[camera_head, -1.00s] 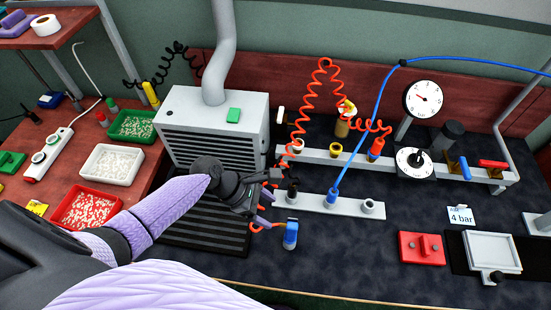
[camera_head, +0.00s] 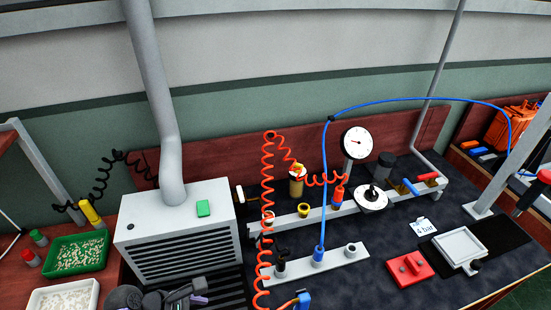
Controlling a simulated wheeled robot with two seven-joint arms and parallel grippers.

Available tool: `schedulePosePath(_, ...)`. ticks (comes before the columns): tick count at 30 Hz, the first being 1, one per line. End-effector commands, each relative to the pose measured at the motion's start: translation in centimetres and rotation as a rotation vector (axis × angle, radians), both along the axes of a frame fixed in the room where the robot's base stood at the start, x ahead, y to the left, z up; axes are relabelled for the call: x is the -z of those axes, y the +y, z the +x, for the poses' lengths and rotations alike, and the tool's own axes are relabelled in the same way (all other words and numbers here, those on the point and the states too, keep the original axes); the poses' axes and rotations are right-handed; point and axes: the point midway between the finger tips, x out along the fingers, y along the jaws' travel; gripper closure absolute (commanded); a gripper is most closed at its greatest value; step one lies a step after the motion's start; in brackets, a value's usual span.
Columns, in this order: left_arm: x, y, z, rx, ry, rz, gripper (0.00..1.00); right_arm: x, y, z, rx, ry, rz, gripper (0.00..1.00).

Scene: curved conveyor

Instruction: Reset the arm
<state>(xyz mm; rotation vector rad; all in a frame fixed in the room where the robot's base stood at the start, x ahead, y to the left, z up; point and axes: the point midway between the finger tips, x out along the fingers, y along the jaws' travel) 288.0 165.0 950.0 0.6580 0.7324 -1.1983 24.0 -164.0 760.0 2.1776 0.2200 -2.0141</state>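My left gripper (camera_head: 188,291) shows at the bottom edge of the head view, dark grey with a small purple part beside it. It is in front of the grey vented box (camera_head: 176,238), low over the black ribbed mat (camera_head: 228,289). Its fingers are small and partly cut off, and I cannot tell whether they are open or shut. Most of my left arm is below the frame. My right gripper is not in view.
A dial gauge (camera_head: 356,142) stands behind. A red block (camera_head: 410,268) and grey tray (camera_head: 461,246) lie right. Green (camera_head: 75,254) and white (camera_head: 62,296) bins stand left.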

Motion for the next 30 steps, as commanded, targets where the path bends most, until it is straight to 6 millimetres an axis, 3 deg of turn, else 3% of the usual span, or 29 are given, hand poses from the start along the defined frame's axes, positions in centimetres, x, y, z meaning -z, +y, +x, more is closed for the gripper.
schedulePosePath(8,5.4,1.9,-2.4,0.159,-0.121,0.214,0.2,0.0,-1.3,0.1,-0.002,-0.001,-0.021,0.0)
schedulePosePath(14,11.0,3.6,-6.9,0.46,-0.221,0.459,0.2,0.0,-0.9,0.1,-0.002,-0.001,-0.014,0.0)
schedulePosePath(20,16.3,4.3,-15.0,1.022,-0.318,0.678,0.2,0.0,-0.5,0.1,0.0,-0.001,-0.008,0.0)
schedulePosePath(26,19.2,1.6,-25.8,1.815,-0.502,0.682,0.2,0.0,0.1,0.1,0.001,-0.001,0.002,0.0)
schedulePosePath(27,20.4,1.0,-27.2,1.935,-0.547,0.663,0.2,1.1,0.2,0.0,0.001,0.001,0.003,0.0)
schedulePosePath(30,25.9,1.5,-26.9,1.922,-0.534,0.668,0.2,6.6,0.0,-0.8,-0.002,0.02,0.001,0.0)
